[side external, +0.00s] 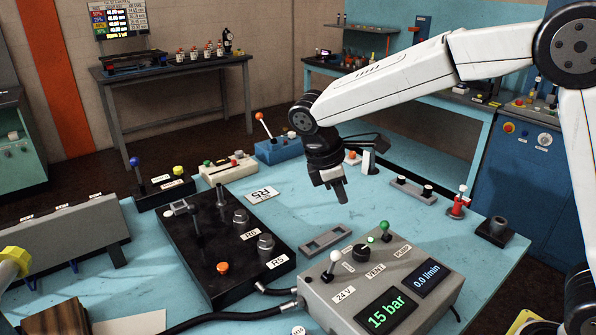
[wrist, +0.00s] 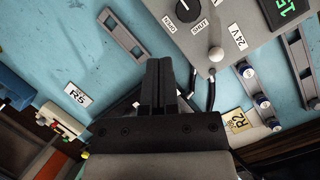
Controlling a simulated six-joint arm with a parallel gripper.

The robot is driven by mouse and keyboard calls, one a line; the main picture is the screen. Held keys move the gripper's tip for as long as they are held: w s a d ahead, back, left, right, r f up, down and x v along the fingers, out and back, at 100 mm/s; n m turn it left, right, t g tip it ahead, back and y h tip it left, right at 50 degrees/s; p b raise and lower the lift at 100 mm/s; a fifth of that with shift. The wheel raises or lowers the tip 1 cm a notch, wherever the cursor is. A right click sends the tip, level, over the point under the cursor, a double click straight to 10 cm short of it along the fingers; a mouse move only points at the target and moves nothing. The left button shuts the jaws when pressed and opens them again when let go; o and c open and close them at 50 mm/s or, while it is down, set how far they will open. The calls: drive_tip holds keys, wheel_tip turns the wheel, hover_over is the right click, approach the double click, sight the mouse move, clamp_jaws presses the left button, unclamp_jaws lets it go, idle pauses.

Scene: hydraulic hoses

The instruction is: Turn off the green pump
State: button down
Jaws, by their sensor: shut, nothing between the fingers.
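The grey pump box (side external: 408,266) stands at the front of the blue table in the side view. On its top are a green-balled lever (side external: 384,227) near the PUMP label, a small green button, a black knob (side external: 361,252) by VENT, and a white-balled lever (side external: 335,257) by 24 V. Its displays read 15 bar and 0.0 l/min. My gripper (side external: 341,196) is shut and empty, pointing down above the table behind the box, apart from it. In the wrist view my gripper (wrist: 159,64) has its fingers together; the box (wrist: 225,20) is partly visible at the upper right, its green lever out of view.
A black valve block (side external: 225,245) with levers, knobs and an orange button stands left of the box; black hoses run between them. A grey slotted plate (side external: 326,240) lies behind the box. Small units with coloured levers stand along the table's back. Clear table lies below my gripper.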

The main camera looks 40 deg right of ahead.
sight(385, 229)
drive_tip(key=shift+w+a+r, duration=0.1)
drive_tip(key=shift+a+r, duration=0.05)
drive_tip(key=shift+r, duration=0.05)
idle(0.4)
drive_tip(key=x, duration=0.9)
drive_tip(key=shift+d+f, duration=0.2)
drive_tip(key=shift+f, duration=0.1)
drive_tip(key=shift+s+d, duration=0.55)
drive_tip(key=shift+d, duration=0.2)
drive_tip(key=shift+s+d+r, duration=0.15)
drive_tip(key=shift+s+d, duration=0.5)
drive_tip(key=shift+d, duration=0.3)
